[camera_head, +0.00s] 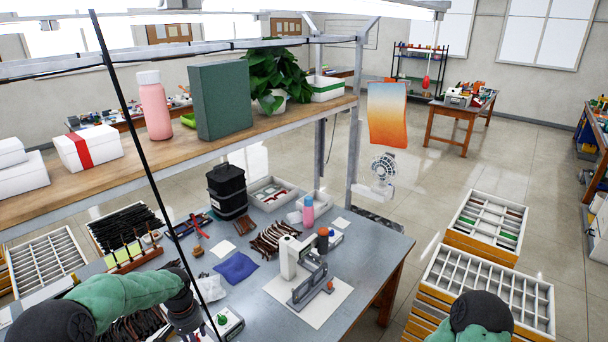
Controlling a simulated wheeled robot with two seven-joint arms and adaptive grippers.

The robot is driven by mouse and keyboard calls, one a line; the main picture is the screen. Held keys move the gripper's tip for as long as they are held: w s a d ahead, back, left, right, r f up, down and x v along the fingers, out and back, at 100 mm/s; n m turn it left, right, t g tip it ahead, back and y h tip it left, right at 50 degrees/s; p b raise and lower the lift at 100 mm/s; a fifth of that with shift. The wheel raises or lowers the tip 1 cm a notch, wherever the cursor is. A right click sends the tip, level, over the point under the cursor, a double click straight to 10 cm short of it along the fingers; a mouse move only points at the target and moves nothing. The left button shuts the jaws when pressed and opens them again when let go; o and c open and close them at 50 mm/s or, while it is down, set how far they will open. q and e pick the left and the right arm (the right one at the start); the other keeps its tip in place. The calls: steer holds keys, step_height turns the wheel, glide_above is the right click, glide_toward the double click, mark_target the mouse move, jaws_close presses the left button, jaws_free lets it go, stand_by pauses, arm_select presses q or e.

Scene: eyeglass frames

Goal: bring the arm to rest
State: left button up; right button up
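My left arm, in a green sleeve, comes in from the lower left over the workbench. Its dark gripper (196,332) is at the bottom of the head view, close to a small white box with a green button (228,322). Its fingertips run into the frame's bottom edge, so I cannot tell whether it is open or holds anything. Of my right arm only a dark joint and a bit of green sleeve show at the bottom right, beside the drawer units; its gripper is out of view.
The workbench (385,248) holds a white press-like device (290,258), a blue cloth (236,268), a black bin (228,190), a pink bottle (308,210) and brown eyeglass parts (275,239). A wooden shelf (225,152) spans above. Compartment trays (487,285) stand at right.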

arm_select(q)
steer(key=s+d+f+h, duration=0.1)
steer(key=s+d+f, duration=0.3)
steer(key=d+f, duration=0.25)
steer(key=s+d+f+h, duration=0.2)
steer(key=s+d+f, duration=0.25)
steer(key=f, duration=0.35)
steer(key=s+d+f+n, duration=0.2)
steer(key=s+d+f, duration=0.15)
steer(key=s, duration=0.55)
steer(key=s+d+f+n, duration=0.25)
steer(key=s+d, duration=0.25)
steer(key=s, duration=0.3)
step_height(320, 180, down, 14)
steer(key=w+d+m+b, duration=0.1)
steer(key=m+b, duration=0.1)
steer(key=b, duration=1.2)
steer(key=shift+w+d+r+h+b, duration=0.2)
steer(key=shift+w+d+h+b, duration=0.1)
steer(key=shift+w+h+b, duration=0.1)
arm_select(e)
step_height(320, 180, down, 15)
steer(key=shift+w, duration=0.3)
steer(key=shift+a+r, duration=0.1)
steer(key=shift+r, duration=0.05)
